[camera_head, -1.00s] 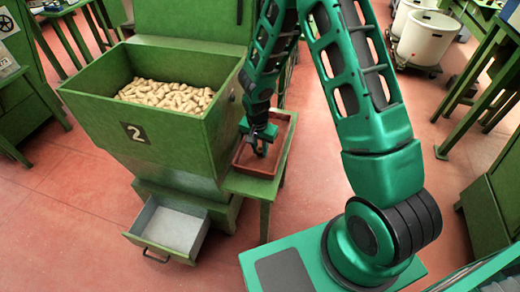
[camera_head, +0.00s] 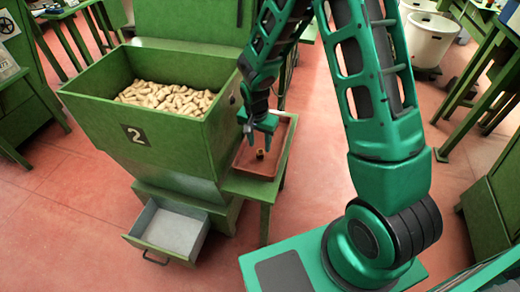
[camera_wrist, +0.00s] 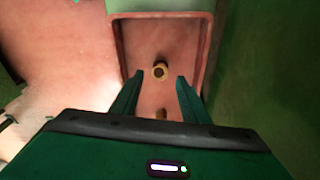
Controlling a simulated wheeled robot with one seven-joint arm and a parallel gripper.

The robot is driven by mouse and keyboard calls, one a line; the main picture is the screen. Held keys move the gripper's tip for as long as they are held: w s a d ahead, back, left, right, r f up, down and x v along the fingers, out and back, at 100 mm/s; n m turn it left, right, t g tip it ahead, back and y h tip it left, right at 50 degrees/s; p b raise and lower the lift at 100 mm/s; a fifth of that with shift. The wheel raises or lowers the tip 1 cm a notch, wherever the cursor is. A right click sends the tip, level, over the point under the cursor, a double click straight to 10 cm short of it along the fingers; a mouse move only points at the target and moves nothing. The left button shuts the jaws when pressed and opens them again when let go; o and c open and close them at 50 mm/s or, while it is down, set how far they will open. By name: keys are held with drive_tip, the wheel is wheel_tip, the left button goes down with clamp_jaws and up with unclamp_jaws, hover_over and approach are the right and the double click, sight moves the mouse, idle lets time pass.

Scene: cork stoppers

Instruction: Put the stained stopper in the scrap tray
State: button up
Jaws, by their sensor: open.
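The stopper (camera_head: 260,154), pale cork with a dark end, stands upright on the floor of the red-brown scrap tray (camera_head: 247,163). In the wrist view the stopper (camera_wrist: 160,69) shows a tan ring around a dark top, inside the tray (camera_wrist: 138,38). My gripper (camera_head: 258,138) is open and empty above the tray, its fingers apart and clear of the stopper. A small brownish patch lies between the fingers in the wrist view; I cannot tell whether it is a shadow or reflection.
The tray sits on a green side stand (camera_head: 245,187) against the green hopper (camera_head: 165,133), which is full of corks (camera_head: 167,96). An open grey-lined drawer (camera_head: 173,232) juts out below the hopper. White tubs (camera_head: 425,40) stand at the back right.

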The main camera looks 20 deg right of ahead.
wheel_tip(320, 180, up, 6)
drive_tip(key=s+d+r+n, duration=0.1)
drive_tip(key=s+d+r, duration=1)
drive_tip(key=d+r, duration=0.3)
drive_tip(key=s+d+r, duration=0.2)
drive_tip(key=s+r, duration=0.1)
drive_tip(key=s, duration=0.7)
drive_tip(key=s+d+r+n+g+y, duration=0.1)
drive_tip(key=s+d+r, duration=0.1)
drive_tip(key=s, duration=0.8)
drive_tip(key=shift+s+d+r+n, duration=0.15)
drive_tip(key=shift+r+n, duration=0.15)
drive_tip(key=shift+r, duration=0.45)
